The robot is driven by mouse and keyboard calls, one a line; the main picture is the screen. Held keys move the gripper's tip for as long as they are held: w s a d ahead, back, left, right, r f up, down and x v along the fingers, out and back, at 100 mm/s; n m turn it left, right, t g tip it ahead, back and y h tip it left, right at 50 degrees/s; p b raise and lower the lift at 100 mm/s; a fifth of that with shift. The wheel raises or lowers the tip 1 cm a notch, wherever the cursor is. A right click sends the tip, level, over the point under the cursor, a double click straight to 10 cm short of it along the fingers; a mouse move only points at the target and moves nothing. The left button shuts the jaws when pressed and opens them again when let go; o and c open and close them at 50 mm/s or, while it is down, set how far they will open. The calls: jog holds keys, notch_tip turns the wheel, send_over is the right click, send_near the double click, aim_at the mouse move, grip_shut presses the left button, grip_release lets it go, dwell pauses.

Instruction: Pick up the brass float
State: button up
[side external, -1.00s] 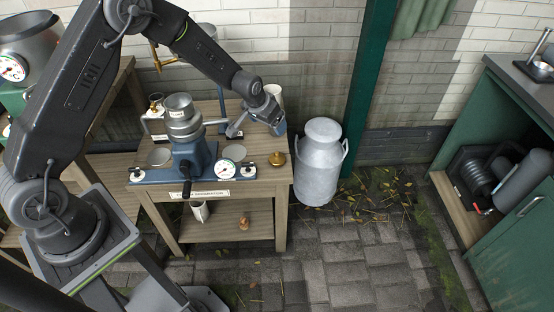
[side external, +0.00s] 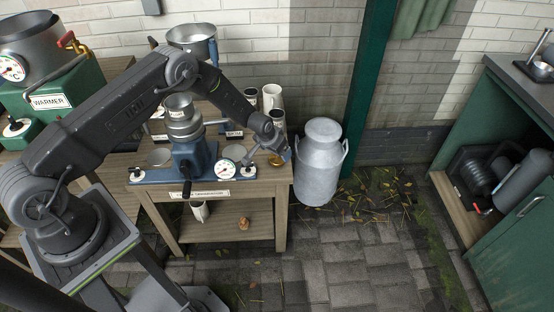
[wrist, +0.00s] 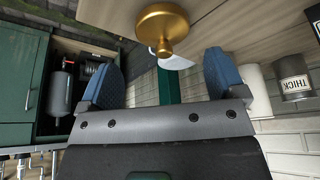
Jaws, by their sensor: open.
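The brass float (wrist: 165,30) is a round golden disc with a small knob. In the wrist view it is at the top middle, beyond the fingertips and roughly centred between them. In the side external view the float (side external: 276,161) is on the right end of the wooden bench, partly hidden by my gripper (side external: 271,157). My gripper, with blue fingers, also shows in the wrist view (wrist: 164,68); it is open with nothing between its fingers. I cannot tell the exact gap between the fingertips and the float.
The blue separator (side external: 190,160) with its dial stands left of the float. White and dark-labelled cups (side external: 272,97) stand behind. A grey milk churn (side external: 318,165) stands on the floor just right of the bench.

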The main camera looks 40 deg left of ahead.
jog(key=x, duration=0.5)
jog(key=shift+s+a, duration=0.2)
jog(key=c, duration=1)
notch_tip(320, 180, up, 10)
dwell(0.4)
